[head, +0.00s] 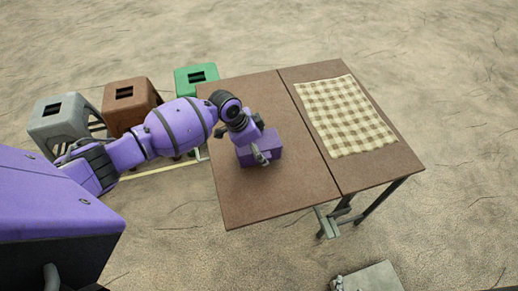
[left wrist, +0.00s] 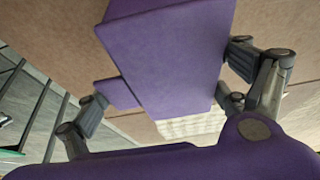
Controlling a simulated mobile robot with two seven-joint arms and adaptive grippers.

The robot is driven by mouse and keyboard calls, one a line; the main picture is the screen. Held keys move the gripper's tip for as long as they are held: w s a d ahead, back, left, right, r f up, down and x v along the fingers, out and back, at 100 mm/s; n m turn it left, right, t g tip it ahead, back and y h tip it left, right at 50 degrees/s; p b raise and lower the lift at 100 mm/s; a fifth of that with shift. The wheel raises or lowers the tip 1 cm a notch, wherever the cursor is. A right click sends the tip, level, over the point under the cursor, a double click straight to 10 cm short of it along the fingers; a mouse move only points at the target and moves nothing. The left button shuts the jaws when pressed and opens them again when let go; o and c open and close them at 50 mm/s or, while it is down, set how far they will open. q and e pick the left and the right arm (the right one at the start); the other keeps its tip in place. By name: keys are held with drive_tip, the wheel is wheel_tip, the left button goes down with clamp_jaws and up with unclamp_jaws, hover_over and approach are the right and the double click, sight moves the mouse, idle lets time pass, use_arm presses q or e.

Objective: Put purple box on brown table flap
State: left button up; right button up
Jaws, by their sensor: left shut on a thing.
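The purple box (head: 266,148) is over the left section of the brown table (head: 238,198), near its middle. I cannot tell whether it touches the top. My left gripper (head: 258,142) reaches in from the left and is shut on the box. In the left wrist view the purple box (left wrist: 172,62) fills the upper middle, with the fingers of the left gripper (left wrist: 165,88) on either side. A seam divides the tabletop from its right-hand brown section (head: 372,177), which looks like a flap. My right gripper is out of view.
A beige checked cloth (head: 345,115) covers much of the right section. Grey (head: 62,112), brown (head: 132,92) and green (head: 196,75) stools stand left of the table. A grey object (head: 370,279) is at the bottom right. The left section's front is clear.

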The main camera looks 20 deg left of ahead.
use_arm(q)
drive_tip(key=shift+f, duration=0.85)
drive_tip(key=shift+f, duration=0.1)
drive_tip(key=o, duration=1.1)
drive_tip(key=shift+f, duration=0.1)
drive_tip(key=shift+r, duration=0.3)
drive_tip(key=p+v, duration=0.1)
drive_tip(key=v, duration=1)
drive_tip(key=shift+s+a+r, duration=0.1)
drive_tip(key=shift+s+r, duration=0.1)
drive_tip(key=shift+r, duration=0.15)
